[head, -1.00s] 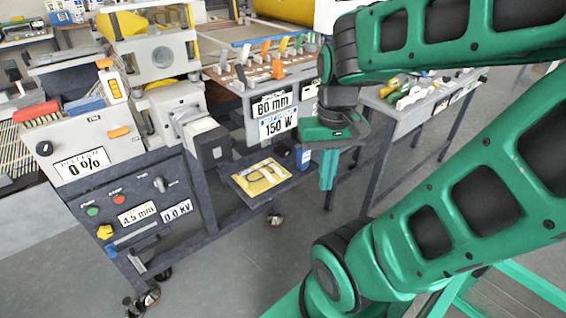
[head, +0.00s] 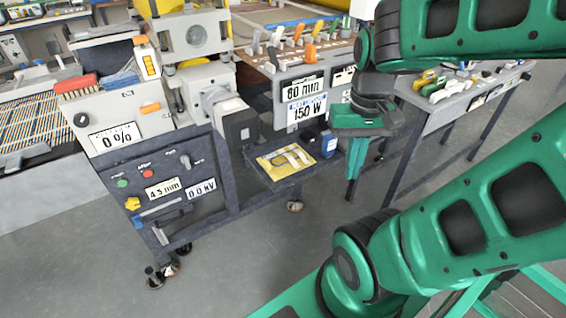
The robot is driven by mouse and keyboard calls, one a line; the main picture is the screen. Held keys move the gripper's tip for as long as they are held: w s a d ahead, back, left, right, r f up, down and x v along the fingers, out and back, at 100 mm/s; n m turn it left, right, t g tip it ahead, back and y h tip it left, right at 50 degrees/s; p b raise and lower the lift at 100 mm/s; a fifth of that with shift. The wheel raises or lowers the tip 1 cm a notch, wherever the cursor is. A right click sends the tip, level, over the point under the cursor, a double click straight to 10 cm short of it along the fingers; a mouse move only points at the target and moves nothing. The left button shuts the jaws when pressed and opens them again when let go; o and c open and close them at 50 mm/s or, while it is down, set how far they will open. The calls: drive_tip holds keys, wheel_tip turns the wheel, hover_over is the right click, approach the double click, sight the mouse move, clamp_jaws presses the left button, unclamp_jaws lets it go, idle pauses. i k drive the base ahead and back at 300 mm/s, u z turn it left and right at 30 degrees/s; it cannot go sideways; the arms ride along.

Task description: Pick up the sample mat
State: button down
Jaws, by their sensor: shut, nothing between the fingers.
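A flat yellow packet or mat (head: 285,161) with a pale curved shape on it lies on a small dark tray (head: 292,182) low on the machine's front. I cannot tell for sure whether it is the sample mat. My gripper (head: 353,176) hangs fingers down to the right of the tray, apart from it. Its green fingers are together with nothing seen between them. A striped tan mesh (head: 40,115) lies on a flat bed at the far left.
A blue bottle (head: 328,145) stands at the tray's right end, close to my gripper. The machine's control panel (head: 155,175) is at left. A side table (head: 445,115) with several small items stands at right. The grey floor (head: 250,255) in front is open.

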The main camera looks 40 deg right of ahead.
sight(283, 163)
drive_tip(key=u, duration=1)
drive_tip(key=k, duration=1.5)
drive_tip(key=z, duration=0.55)
drive_tip(key=i, duration=1)
drive_tip(key=u, duration=0.05)
